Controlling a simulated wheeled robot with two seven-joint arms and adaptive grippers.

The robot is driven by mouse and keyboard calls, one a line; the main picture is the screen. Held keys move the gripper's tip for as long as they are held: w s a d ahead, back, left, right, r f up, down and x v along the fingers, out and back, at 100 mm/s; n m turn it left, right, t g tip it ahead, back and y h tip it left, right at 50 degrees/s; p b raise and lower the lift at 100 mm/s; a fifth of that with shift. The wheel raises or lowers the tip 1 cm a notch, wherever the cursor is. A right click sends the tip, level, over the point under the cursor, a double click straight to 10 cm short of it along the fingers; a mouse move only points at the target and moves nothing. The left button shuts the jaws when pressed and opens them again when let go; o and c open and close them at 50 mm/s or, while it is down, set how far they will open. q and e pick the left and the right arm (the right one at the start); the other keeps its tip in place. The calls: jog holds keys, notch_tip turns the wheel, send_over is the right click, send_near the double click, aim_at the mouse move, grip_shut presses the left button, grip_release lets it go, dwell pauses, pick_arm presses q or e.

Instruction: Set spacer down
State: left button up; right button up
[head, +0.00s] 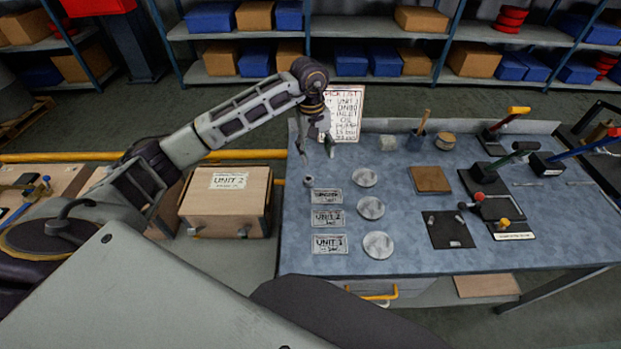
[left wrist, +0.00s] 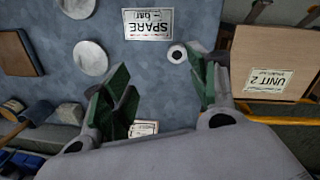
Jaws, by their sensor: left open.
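A small pale ring with a dark hole, seemingly the spacer (head: 307,181), lies on the blue-grey bench top (head: 420,262), just off the corner of the uppermost label plate. It also shows in the left wrist view (left wrist: 177,53), beyond and between the fingertips, touching neither. My left gripper (head: 316,150) hangs over the bench's left end, above and behind the ring. In the left wrist view its green-padded fingers (left wrist: 163,84) are spread apart with nothing between them. The SPARE plate (left wrist: 149,24) lies beside the ring. My right gripper is not in view.
Below it are the UNIT 2 (head: 328,218) and UNIT 1 (head: 329,244) plates, with pale discs (head: 371,208) to their right. A pick-list board (head: 344,112) stands behind. A UNIT 2 wooden box (head: 226,200) is left of the bench. Lever fixtures (head: 510,150) occupy the right.

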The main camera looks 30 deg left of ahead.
pick_arm(q)
jog(key=shift+w+a+r+y, duration=0.1)
jog(key=shift+a+r+y, duration=0.15)
jog(key=shift+a, duration=0.4)
jog(key=shift+w+a+r+y, duration=0.1)
jog(key=shift+a+r+y, duration=0.15)
jog(key=shift+a, duration=0.35)
jog(key=shift+f, duration=0.1)
send_over(309, 178)
jog(key=shift+f+p, duration=0.45)
jog(key=shift+f, duration=3.85)
jog(key=shift+f, duration=0.15)
